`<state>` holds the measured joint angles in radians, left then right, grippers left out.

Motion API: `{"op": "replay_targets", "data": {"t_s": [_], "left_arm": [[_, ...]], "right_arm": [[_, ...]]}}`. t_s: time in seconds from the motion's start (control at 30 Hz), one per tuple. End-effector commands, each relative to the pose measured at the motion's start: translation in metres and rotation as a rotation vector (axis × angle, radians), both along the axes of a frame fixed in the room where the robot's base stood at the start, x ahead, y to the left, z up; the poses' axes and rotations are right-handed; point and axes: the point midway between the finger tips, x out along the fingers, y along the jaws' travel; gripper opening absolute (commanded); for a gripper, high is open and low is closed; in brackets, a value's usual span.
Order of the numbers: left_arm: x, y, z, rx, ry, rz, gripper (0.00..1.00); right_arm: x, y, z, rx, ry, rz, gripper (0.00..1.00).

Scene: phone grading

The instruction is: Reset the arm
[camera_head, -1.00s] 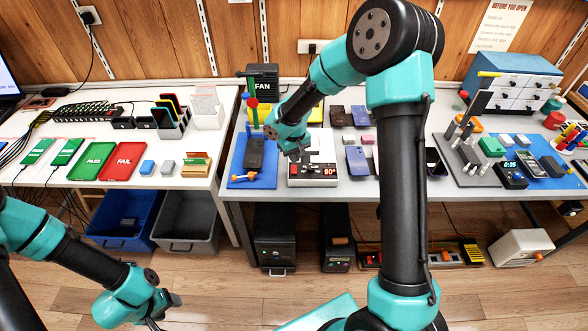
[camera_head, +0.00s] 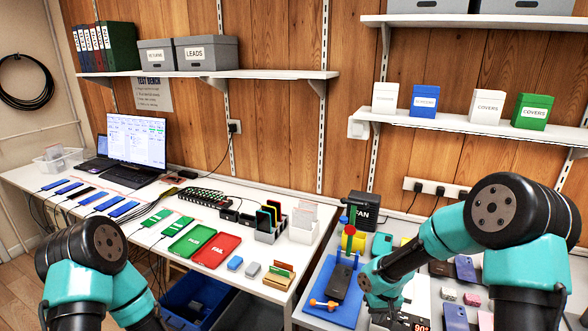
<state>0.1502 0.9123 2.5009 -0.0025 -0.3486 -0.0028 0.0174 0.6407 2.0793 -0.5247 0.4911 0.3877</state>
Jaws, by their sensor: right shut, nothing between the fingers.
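My right arm comes in from the right edge, teal and black, bent over the grey bench. My right gripper (camera_head: 385,312) points down just beside the device with the red 90° display (camera_head: 418,326), near the bottom edge. Its fingers look shut and hold nothing; their tips are partly cut off or hard to make out. A black phone (camera_head: 341,283) lies on a blue mat (camera_head: 322,312) left of the gripper. Of my left arm, teal and black links show at the lower left; its gripper is out of the frame.
On the white bench to the left are a green PASS tray (camera_head: 192,243), a red FAIL tray (camera_head: 216,252) and a laptop screen (camera_head: 137,140). A black FAN box (camera_head: 362,210) stands behind the mat.

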Motion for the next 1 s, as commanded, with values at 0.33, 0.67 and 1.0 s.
{"op": "replay_targets", "data": {"t_s": [0.33, 0.67, 1.0], "left_arm": [[0.0, 0.0, 0.0, 0.0, 0.0, 0.0, 0.55], [0.0, 0.0, 0.0, 0.0, 0.0, 0.0, 0.55], [0.0, 0.0, 0.0, 0.0, 0.0, 0.0, 0.55]], "right_arm": [[-0.109, 0.044, -0.113, 0.232, 0.009, -0.103, 0.0], [-0.192, 0.047, -0.155, 0.236, -0.035, -0.226, 0.0], [-0.196, 0.047, -0.156, 0.233, -0.041, -0.232, 0.0]]}}
